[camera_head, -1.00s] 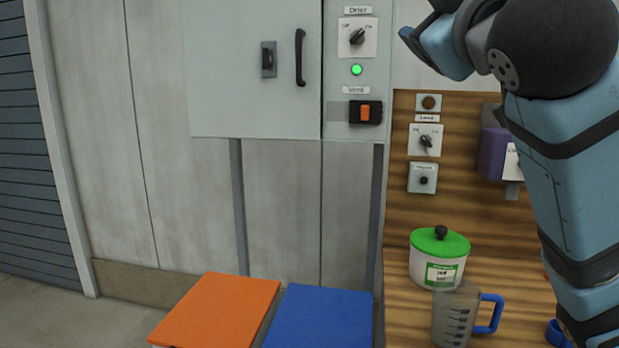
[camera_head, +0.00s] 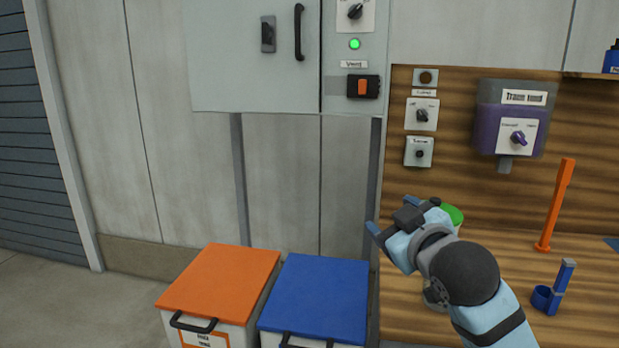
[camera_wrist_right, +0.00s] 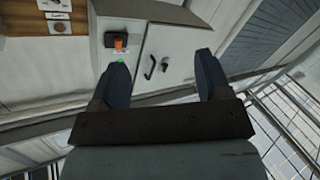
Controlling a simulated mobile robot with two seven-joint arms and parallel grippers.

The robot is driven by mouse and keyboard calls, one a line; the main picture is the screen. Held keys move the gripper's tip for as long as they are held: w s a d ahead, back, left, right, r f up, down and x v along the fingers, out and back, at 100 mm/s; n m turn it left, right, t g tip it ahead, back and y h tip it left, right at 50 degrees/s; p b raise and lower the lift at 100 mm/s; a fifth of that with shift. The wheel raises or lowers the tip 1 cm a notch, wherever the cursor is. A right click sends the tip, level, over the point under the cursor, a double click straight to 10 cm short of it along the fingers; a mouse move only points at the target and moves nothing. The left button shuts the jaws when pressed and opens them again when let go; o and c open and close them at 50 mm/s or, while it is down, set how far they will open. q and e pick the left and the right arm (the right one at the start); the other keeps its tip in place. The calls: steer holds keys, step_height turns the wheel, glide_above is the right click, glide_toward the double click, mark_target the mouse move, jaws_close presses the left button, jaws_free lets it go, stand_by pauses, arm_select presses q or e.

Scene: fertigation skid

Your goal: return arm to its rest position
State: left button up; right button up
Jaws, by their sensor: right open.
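My right arm comes in from the lower right in the head view. Its right gripper (camera_head: 387,218) is over the left part of the wooden bench, in front of the green-lidded tub (camera_head: 453,214), which it mostly hides. In the right wrist view the two dark blue fingers of the right gripper (camera_wrist_right: 162,75) stand wide apart with nothing between them. The grey cabinet (camera_wrist_right: 168,62) shows beyond the fingers. My left gripper is in neither view.
An orange-lidded bin (camera_head: 222,277) and a blue-lidded bin (camera_head: 318,291) stand left of the bench. An orange upright handle (camera_head: 559,205) and a blue cup-like holder (camera_head: 553,290) are on the bench's right. A purple tank (camera_head: 513,118) hangs on the wooden back panel.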

steer(key=s+f+m+g, duration=0.2)
steer(key=s+f, duration=0.2)
steer(key=f, duration=1.2)
steer(key=s+d+f+m+g, duration=0.2)
steer(key=s+f, duration=0.9)
steer(key=f, duration=0.1)
steer(key=s+d+f+m+g, duration=0.1)
steer(key=s+d+f+m, duration=0.1)
steer(key=s+f, duration=0.95)
arm_select(q)
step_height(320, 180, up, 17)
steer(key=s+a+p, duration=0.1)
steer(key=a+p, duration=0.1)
steer(key=p, duration=2.5)
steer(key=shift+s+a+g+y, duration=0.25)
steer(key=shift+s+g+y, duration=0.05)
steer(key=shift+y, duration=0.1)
arm_select(e)
step_height(320, 180, up, 17)
steer(key=d+h, duration=0.1)
steer(key=shift+s+d+f+g, duration=0.15)
steer(key=shift+s+d+g, duration=0.2)
steer(key=shift+s, duration=0.1)
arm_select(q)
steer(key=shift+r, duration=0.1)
